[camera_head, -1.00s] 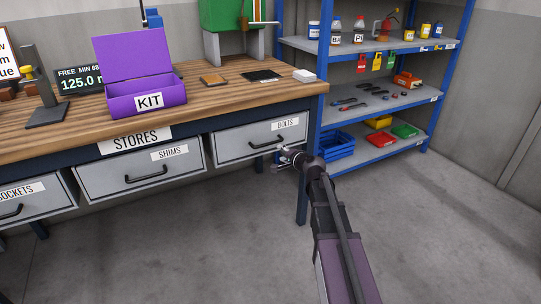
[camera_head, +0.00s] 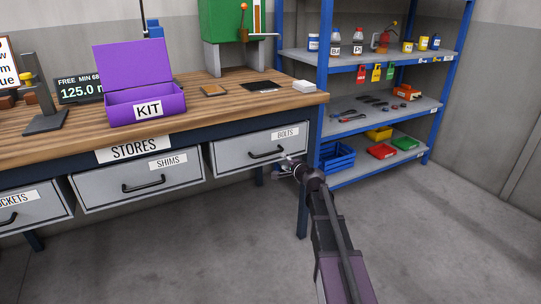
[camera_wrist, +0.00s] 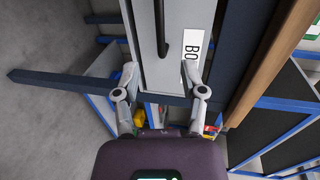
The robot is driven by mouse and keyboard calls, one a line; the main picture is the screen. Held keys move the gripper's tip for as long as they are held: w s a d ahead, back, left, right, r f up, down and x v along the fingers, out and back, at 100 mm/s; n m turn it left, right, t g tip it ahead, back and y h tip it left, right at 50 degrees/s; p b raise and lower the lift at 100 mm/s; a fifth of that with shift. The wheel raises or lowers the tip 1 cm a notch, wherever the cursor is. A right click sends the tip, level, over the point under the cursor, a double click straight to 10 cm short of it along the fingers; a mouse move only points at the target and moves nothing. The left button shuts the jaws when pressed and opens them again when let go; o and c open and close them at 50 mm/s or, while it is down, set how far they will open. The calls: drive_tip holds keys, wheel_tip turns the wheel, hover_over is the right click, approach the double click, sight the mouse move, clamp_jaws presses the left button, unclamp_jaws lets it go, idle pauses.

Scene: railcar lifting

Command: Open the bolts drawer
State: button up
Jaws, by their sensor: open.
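The bolts drawer (camera_head: 228,155) is the grey front at the right end of the bench, with a dark bar handle (camera_head: 267,153) and a BOLTS label (camera_head: 285,133). It looks shut. My gripper (camera_head: 288,163) is in front of its lower right part, near the handle's right end. In the wrist view, my gripper (camera_wrist: 161,72) is open and empty, with its fingers apart. The drawer front (camera_wrist: 150,70) stands upright between and beyond them. The handle (camera_wrist: 163,28) lies ahead of the gap, and the fingers are not around it. Contact with the drawer cannot be told.
The shims drawer (camera_head: 100,195) and a sockets drawer (camera_head: 38,206) are to the left. A purple KIT box (camera_head: 170,103) stands on the wooden benchtop (camera_head: 220,107). A blue shelf rack (camera_head: 322,80) stands close at right. The floor in front is clear.

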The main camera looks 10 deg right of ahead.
sight(271, 154)
drive_tip(key=b+x, duration=0.2)
drive_tip(key=x, duration=1)
drive_tip(key=shift+w+a, duration=0.1)
drive_tip(key=shift+w, duration=0.15)
clamp_jaws()
